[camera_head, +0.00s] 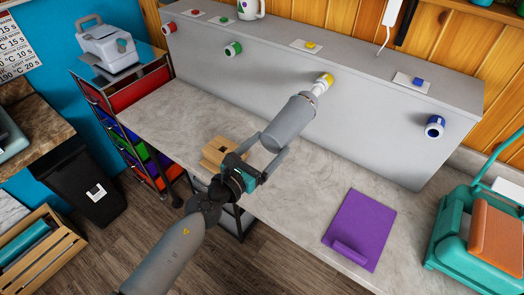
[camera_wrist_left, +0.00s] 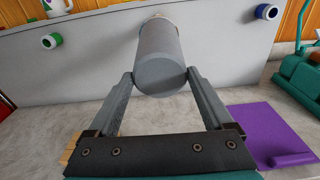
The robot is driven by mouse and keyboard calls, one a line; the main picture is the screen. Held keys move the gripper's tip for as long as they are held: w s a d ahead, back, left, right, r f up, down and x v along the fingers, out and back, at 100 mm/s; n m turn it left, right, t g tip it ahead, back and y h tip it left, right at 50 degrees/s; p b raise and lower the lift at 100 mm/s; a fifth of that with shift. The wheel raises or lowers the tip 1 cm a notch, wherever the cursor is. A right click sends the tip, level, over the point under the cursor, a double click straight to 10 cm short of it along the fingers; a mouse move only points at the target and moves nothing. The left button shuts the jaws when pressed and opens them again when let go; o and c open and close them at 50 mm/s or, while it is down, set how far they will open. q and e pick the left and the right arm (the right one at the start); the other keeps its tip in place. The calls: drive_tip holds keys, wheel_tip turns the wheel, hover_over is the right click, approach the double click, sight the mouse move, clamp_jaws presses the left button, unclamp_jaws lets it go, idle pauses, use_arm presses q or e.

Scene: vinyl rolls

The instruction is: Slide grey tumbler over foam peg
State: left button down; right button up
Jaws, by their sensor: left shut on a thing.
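The grey tumbler (camera_head: 291,121) is a plain cylinder, held tilted up and to the right in my left gripper (camera_head: 269,146). The fingers are shut on its near end; in the left wrist view its flat round end (camera_wrist_left: 160,80) faces me. Its far end is at the foam peg (camera_head: 322,84), a pale stub with a yellow band sticking out of the grey upright panel. The two are roughly in line; whether the peg's tip is inside the tumbler I cannot tell. In the left wrist view the tumbler hides nearly all of the peg.
The panel (camera_head: 270,90) also carries a red-banded peg (camera_head: 169,28), a green-banded peg (camera_head: 233,48) and a blue-banded peg (camera_head: 434,126). A wooden block (camera_head: 216,152) lies on the counter beside my gripper. A purple mat (camera_head: 362,225) and a teal machine (camera_head: 450,235) stand to the right.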

sight(278, 135)
use_arm(q)
drive_tip(key=shift+r+x, duration=0.15)
drive_tip(key=shift+x, duration=0.6)
drive_tip(key=shift+r+x, duration=0.15)
drive_tip(key=shift+x, duration=1.5)
unclamp_jaws()
drive_tip(key=shift+r, duration=0.1)
drive_tip(key=shift+s, duration=0.1)
drive_tip(key=shift+s+a, duration=0.15)
drive_tip(key=f+v, duration=0.1)
drive_tip(key=v, duration=1.3)
drive_tip(key=shift+s+a+r, duration=0.2)
drive_tip(key=shift+s+r, duration=0.1)
drive_tip(key=shift+r, duration=0.3)
